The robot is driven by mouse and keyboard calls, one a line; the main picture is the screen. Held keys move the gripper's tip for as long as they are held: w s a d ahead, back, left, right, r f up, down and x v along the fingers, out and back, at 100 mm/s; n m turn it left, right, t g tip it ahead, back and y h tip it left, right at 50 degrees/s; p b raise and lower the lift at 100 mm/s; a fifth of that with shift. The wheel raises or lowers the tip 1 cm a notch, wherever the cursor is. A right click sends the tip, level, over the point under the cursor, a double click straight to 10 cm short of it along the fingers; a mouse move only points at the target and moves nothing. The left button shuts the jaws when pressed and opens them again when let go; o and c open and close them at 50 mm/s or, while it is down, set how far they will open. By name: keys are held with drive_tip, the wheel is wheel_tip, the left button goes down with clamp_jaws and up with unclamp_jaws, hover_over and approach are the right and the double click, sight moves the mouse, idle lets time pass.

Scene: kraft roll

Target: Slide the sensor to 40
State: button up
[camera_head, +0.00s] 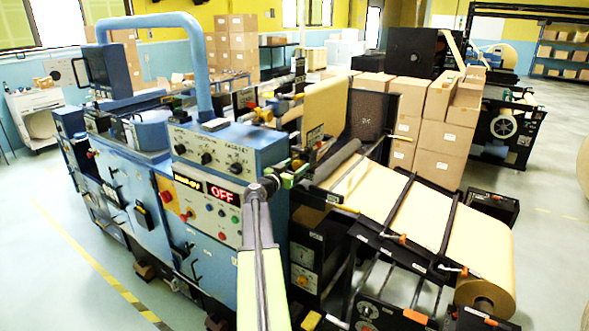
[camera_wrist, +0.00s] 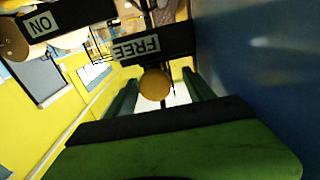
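My gripper (camera_head: 284,181) is at the right end of the blue control panel, beside the roll stand, in the head view. In the wrist view its two green fingers (camera_wrist: 160,77) are apart, with a round tan knob (camera_wrist: 154,85) showing between them. I cannot tell whether either finger touches the knob. Above the knob is a black bar with a FREE label (camera_wrist: 137,48), seen upside down. I cannot make out the sensor for certain, and no scale or 40 mark is readable.
The blue machine's panel (camera_head: 214,153) has several dials and a lit red OFF display (camera_head: 223,194). A kraft web (camera_head: 400,205) runs down to a roll (camera_head: 484,265) at right. Cartons (camera_head: 440,145) stand behind. Another black bar (camera_wrist: 40,25) carries an upside-down label.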

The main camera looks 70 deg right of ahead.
drive_tip(key=shift+s, duration=0.2)
drive_tip(key=w+a, duration=0.3)
drive_tip(key=a, duration=1.4)
